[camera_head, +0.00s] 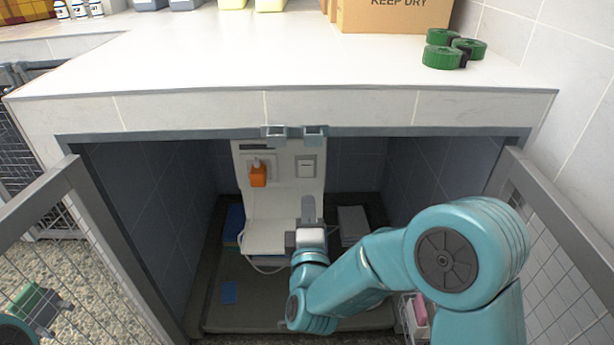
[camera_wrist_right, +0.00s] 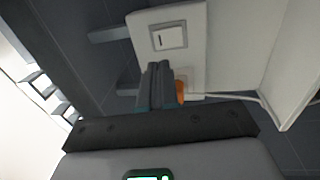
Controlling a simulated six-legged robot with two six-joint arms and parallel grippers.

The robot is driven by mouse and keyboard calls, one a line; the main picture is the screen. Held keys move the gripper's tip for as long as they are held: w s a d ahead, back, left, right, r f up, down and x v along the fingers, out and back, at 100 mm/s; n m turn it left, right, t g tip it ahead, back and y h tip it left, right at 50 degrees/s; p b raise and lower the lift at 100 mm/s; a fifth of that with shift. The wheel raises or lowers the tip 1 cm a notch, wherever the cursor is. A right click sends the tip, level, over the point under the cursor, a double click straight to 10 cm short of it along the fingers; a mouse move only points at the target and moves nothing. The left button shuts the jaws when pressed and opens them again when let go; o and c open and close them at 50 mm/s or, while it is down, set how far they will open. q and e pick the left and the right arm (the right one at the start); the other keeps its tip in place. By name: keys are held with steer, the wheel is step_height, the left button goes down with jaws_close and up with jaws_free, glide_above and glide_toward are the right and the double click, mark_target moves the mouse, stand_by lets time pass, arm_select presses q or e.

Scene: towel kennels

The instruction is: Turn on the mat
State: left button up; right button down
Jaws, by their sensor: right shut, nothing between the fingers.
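A white back panel (camera_head: 285,185) stands inside the open kennel. It carries a rocker switch (camera_head: 306,167) on its right and an orange plug (camera_head: 258,175) on its left. A white flat piece, which looks like the mat (camera_head: 262,236), lies below the panel with a white cable at its edge. My right gripper (camera_head: 309,200) is shut and empty, in front of the panel and below the switch. In the right wrist view the shut fingers (camera_wrist_right: 156,70) are below the switch (camera_wrist_right: 168,37) and partly hide the orange plug (camera_wrist_right: 182,91). I cannot tell the switch's position.
A white counter (camera_head: 250,60) overhangs the kennel. Mesh doors stand open at left (camera_head: 105,245) and right (camera_head: 560,225). Green tape rolls (camera_head: 442,57) and a cardboard box (camera_head: 385,16) sit on the counter. Dark side walls close in the opening.

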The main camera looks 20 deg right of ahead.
mark_target(307, 165)
steer(key=b+x, duration=0.1)
steer(key=x, duration=0.9)
steer(key=shift+f, duration=0.1)
steer(key=shift+r+p, duration=0.35)
steer(key=shift+p, duration=0.2)
steer(key=shift+w+g, duration=0.1)
steer(key=shift+g, duration=0.2)
steer(key=shift+f, duration=0.2)
